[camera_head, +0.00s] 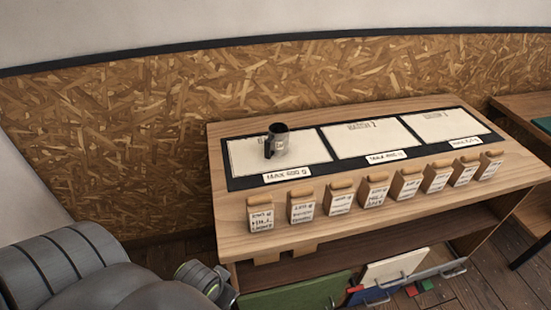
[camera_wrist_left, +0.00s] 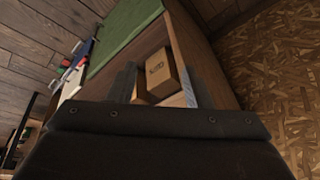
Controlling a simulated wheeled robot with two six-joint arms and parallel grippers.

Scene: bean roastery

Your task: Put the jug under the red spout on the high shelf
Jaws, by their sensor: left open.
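A small dark jug (camera_head: 281,145) with a black handle on its left and a greyish body stands upright on the left white panel of the black-framed mat (camera_head: 326,134), on the wooden table. No red spout or high shelf is in view. My left arm comes in at the lower left of the head view, ending beside the table's left end, below the top and away from the jug. In the left wrist view my left gripper (camera_wrist_left: 157,82) is open, with a brown box (camera_wrist_left: 161,73) beyond its fingers. The jug is not in that view.
Several labelled containers (camera_head: 341,200) line the table's front edge. Below the top, a green panel (camera_head: 297,296) and a white panel (camera_head: 395,266) stand near the floor. Another table (camera_head: 520,108) stands at the right. The tabletop left of the mat is bare.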

